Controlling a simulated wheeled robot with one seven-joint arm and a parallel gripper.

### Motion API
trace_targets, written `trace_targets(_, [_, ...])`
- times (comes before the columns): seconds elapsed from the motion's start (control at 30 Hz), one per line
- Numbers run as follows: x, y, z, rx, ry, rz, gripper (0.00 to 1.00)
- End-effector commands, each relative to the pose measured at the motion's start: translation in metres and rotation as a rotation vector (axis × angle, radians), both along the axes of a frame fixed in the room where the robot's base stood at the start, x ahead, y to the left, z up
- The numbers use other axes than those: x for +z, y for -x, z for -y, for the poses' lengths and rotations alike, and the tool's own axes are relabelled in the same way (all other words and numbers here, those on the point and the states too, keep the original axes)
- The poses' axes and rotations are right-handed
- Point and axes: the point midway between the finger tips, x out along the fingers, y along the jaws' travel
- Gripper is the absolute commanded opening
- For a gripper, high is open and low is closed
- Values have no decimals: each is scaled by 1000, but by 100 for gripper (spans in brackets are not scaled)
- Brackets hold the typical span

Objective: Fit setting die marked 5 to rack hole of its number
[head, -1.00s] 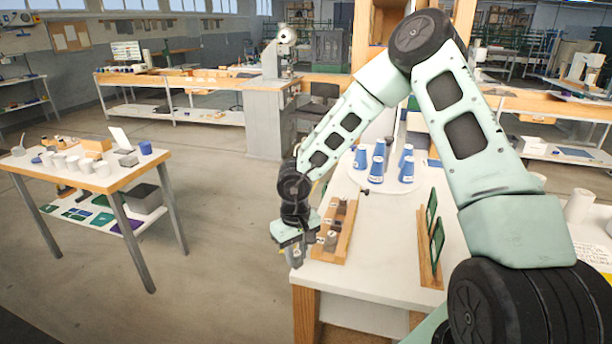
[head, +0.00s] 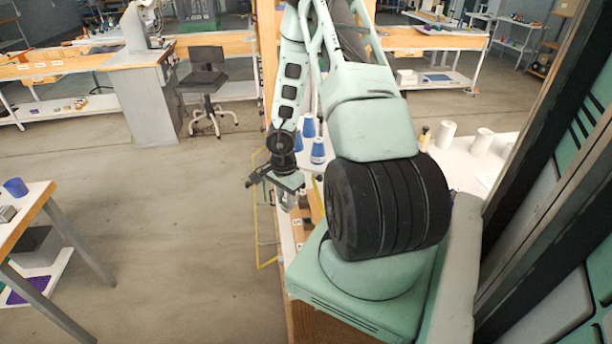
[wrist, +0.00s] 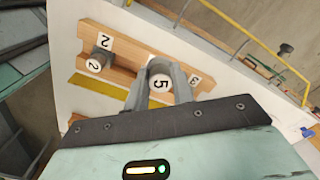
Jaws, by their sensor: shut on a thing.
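My gripper (wrist: 160,90) is shut on a setting die with a white face marked 5 (wrist: 159,82). In the wrist view the die lies over the middle of the wooden rack (wrist: 127,55); I cannot tell its height above it. A dark die marked 2 (wrist: 96,64) stands at the rack beside the label 2 (wrist: 106,41). A label 3 (wrist: 195,79) shows right of my fingers. Another label behind the fingers is mostly hidden. In the head view my gripper (head: 287,197) is at the bench's left edge; my arm hides most of the rack (head: 299,228).
Blue cones (head: 318,151) stand on the white bench beyond the rack. White cylinders (head: 446,131) stand on the right. A yellow strip (wrist: 100,86) lies beside the rack. A side table (head: 32,217) stands at the left, with open floor between.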

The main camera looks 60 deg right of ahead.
Motion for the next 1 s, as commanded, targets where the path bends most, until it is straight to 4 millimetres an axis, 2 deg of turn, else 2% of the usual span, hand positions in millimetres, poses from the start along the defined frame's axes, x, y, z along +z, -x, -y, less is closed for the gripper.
trace_targets(0.03, [12,14,12,-108,1,-2,0])
trace_targets(0.1, [16,28,23,-237,2,1,0])
trace_targets(0.27, [20,46,37,-398,4,4,0])
trace_targets(0.77, [21,47,38,-421,3,6,0])
trace_targets(1.0, [-4,47,38,-420,3,6,0])
